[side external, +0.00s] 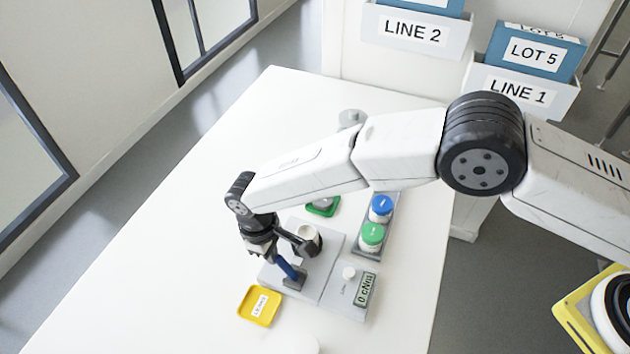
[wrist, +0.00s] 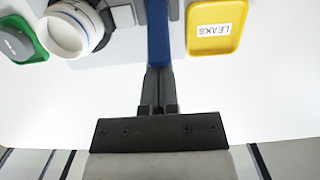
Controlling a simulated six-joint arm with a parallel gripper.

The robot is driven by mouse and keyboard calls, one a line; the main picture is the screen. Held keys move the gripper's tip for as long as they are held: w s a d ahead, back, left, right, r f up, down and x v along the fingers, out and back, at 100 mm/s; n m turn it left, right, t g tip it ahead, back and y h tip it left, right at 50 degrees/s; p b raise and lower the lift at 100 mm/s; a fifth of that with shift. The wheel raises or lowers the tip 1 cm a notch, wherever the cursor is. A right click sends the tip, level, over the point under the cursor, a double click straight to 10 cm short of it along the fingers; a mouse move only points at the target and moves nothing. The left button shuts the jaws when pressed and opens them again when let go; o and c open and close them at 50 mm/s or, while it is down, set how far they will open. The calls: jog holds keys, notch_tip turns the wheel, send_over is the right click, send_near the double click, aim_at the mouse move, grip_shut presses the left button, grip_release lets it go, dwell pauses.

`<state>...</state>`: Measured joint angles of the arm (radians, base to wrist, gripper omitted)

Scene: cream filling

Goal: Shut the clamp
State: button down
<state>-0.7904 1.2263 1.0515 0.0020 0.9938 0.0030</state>
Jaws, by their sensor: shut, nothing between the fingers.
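The clamp shows a blue lever (side external: 287,268) and dark grey jaws (side external: 297,239) on a light grey base plate (side external: 327,247). A white open-topped jar (side external: 310,234) stands at the jaws. In the wrist view the blue lever (wrist: 158,38) runs up from my fingertips, and the jar (wrist: 70,32) is at the upper left beside a dark jaw (wrist: 121,14). I cannot tell whether the jaws press on the jar. My gripper (side external: 273,254) is shut and empty, its fingertips (wrist: 157,72) at the lever's near end. I cannot tell whether they touch it.
A yellow tray labelled LEAKS (side external: 245,306) lies at the front left, and a green tray (side external: 331,211) behind the plate. A rack (side external: 386,230) holds a blue-lidded jar (side external: 381,205) and a green-lidded jar (side external: 371,234). A meter (side external: 365,290) reads 0 cNm. The left tabletop is clear.

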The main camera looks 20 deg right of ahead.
aim_at(283, 261)
jog(key=shift+s+d+r+t+y, duration=0.2)
jog(key=shift+s+t+y, duration=0.05)
jog(key=shift+t+y, duration=0.05)
dwell(0.4)
jog(key=shift+s+d+r+t+y, duration=0.1)
jog(key=shift+d+r+t+y, duration=0.05)
jog(key=shift+t+y, duration=0.15)
jog(key=shift+s+d+r+t+y, duration=0.35)
jog(key=shift+s+d+t+y, duration=0.4)
jog(key=shift+t+y, duration=0.25)
jog(key=shift+s+d+t+y, duration=0.75)
jog(key=shift+t+y, duration=0.45)
jog(key=shift+s+d, duration=0.35)
jog(key=shift+r, duration=0.3)
jog(key=shift+r, duration=0.5)
